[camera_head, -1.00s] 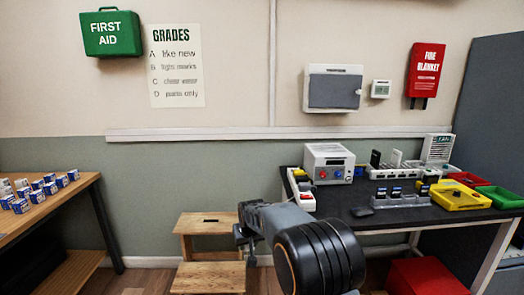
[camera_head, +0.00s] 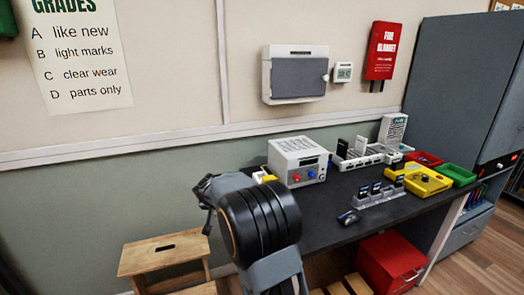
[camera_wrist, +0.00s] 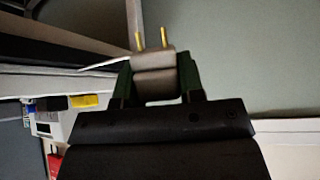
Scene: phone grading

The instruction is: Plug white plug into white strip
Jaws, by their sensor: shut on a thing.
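In the wrist view my gripper (camera_wrist: 153,88) is shut on the white plug (camera_wrist: 153,60). The plug looks greyish in shadow, and its two brass pins point away from the jaws into free air. In the head view my gripper (camera_head: 207,200) is left of the bench's left end, and the plug cannot be made out there. What looks like the end of the white strip, with a yellow piece on it (camera_head: 265,175), shows at the bench's left edge. My arm hides the rest of it, so its sockets cannot be seen.
The dark bench (camera_head: 335,225) holds a white instrument box (camera_head: 298,160), a white rack (camera_head: 365,155), a grey stand (camera_head: 378,196) and a yellow tray (camera_head: 425,182). A wooden step stool (camera_head: 160,252) and a red drawer unit (camera_head: 385,262) stand below.

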